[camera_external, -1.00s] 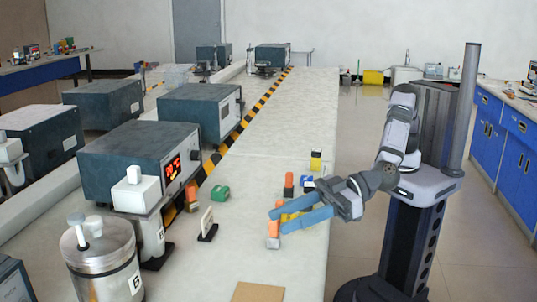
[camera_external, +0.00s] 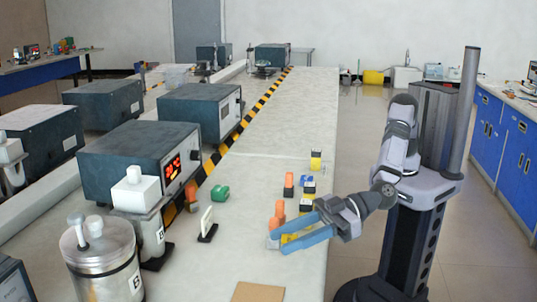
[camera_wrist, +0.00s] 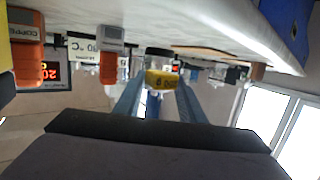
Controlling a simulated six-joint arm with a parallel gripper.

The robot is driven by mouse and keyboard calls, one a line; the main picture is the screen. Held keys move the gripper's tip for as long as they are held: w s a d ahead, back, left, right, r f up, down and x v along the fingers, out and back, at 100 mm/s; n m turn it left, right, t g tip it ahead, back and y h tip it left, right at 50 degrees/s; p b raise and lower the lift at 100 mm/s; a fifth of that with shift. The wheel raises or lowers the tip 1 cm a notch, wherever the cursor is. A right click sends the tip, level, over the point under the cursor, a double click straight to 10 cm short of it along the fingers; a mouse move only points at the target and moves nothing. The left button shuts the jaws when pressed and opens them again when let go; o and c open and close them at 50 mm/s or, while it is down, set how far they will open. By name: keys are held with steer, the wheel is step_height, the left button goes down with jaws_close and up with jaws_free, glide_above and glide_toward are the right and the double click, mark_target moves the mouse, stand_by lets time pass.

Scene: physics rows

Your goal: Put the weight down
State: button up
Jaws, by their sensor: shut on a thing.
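I cannot tell whether the weight touches the bench top.
Orange-topped blocks stand close by the fingers (camera_external: 277,212) and farther back (camera_external: 289,182). A brown board (camera_external: 258,292) lies at the front.

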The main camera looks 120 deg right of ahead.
mark_target(291, 263)
steer(key=shift+f, duration=2.2)
steer(key=shift+f, duration=0.2)
steer(key=o, duration=1.3)
steer(key=shift+f+b, duration=0.15)
steer(key=shift+b, duration=0.3)
steer(key=shift+s+a+r, duration=0.1)
steer(key=shift+s+r, duration=0.1)
steer(key=shift+s, duration=0.05)
steer(key=shift+d+v, duration=0.1)
steer(key=shift+v, duration=1.6)
steer(key=shift+d+v, duration=0.15)
steer(key=shift+v, duration=1.55)
